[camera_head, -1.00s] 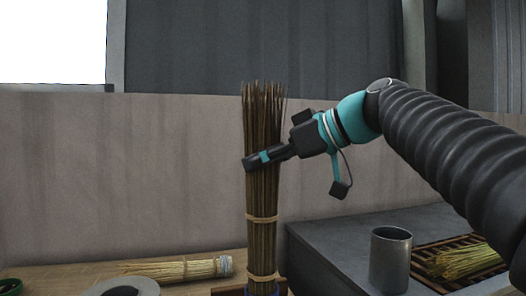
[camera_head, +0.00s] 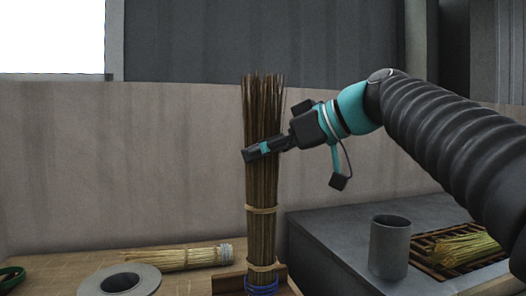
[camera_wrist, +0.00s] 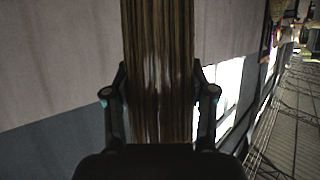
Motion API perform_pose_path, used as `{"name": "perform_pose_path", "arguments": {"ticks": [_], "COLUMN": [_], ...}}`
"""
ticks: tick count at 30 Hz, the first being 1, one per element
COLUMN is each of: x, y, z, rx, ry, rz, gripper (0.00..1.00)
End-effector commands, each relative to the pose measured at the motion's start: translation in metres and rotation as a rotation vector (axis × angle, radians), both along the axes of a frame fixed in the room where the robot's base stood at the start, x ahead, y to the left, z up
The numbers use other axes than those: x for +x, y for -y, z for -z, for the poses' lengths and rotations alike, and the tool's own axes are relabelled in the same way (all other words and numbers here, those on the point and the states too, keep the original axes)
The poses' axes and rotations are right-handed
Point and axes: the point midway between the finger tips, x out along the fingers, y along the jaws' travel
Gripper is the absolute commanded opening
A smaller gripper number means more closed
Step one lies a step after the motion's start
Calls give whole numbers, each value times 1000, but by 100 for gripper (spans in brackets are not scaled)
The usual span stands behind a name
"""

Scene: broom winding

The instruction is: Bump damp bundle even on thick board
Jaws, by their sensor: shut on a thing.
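A tall bundle of thin brown stalks (camera_head: 262,185) stands upright in the head view, tied with pale bands and a blue band (camera_head: 262,283) near its foot. My gripper (camera_head: 263,150) is shut on its upper half, reaching in from the right. The wrist view shows the stalks (camera_wrist: 158,60) between my two fingers (camera_wrist: 160,100). A brown wooden piece (camera_head: 228,281), perhaps the thick board, shows beside the bundle's foot. The foot's very end is cut off by the picture's lower edge, so I cannot tell whether it touches the wood.
A finished-looking straw bundle (camera_head: 180,258) lies on the bench at left, behind a grey ring (camera_head: 148,279) and a green ring (camera_head: 12,274). At right, a metal cup (camera_head: 389,250) stands on a dark box top (camera_head: 335,228) near yellow straw (camera_head: 462,248) on a slatted rack.

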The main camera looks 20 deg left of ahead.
Motion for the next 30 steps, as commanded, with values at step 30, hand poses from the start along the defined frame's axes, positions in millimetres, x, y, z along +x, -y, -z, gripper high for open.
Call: {"name": "perform_pose_path", "arguments": {"ticks": [30], "x": [0], "y": [0], "z": [48], "rx": [1], "ry": [0], "rz": [0], "gripper": [31]}}
